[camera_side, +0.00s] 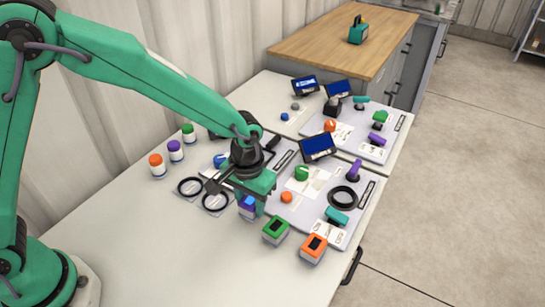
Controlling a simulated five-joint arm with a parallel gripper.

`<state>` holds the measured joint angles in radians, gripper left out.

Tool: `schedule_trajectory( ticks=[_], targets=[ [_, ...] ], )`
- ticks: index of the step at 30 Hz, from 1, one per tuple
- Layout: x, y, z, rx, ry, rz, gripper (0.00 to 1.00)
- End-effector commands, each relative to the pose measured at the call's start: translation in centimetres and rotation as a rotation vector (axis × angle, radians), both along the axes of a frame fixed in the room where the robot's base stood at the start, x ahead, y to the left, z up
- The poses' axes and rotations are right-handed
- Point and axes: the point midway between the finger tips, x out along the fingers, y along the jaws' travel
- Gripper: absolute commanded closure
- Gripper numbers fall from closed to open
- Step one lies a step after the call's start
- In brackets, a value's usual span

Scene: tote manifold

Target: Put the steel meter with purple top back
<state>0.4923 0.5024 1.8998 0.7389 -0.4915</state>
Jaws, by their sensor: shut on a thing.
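The steel meter with the purple top (247,211) is a small box beneath my gripper (250,204). My gripper points down and is shut on it, and the fingers hide part of its top and sides. I cannot tell whether its base touches the table. Two similar meters stand to the right, one with a green top (275,231) and one with an orange top (314,248). They are close to each other and apart from my gripper.
Jars with orange, purple and green lids (175,150) stand at the left. Two black rings (216,203) lie left of my gripper. A grey panel (317,212) with a screen (318,147), knobs and handles lies behind the meters. The front table (180,265) is clear.

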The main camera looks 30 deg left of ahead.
Motion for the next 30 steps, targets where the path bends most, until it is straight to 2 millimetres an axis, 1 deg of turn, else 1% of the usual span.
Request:
schedule_trajectory(
  ticks=[1, 3, 6, 20, 21, 24, 30],
  targets=[
    [-0.1, 0.0, -0.7, 0.002, 0.004, 0.0, 0.93],
    [-0.1, 0.0, -1.5, 0.002, 0.003, 0.0, 0.93],
    [0.0, 0.0, -2.3, 0.001, 0.001, 0.0, 0.93],
    [0.0, 0.0, -2.8, 0.001, 0.001, 0.0, 0.93],
    [0.0, 0.0, -2.8, 0.001, 0.001, 0.0, 0.6],
    [0.0, 0.0, -2.8, 0.0, 0.001, 0.0, 0.42],
    [0.0, 0.0, -2.7, 0.0, 0.001, 0.0, 0.42]
  ],
)
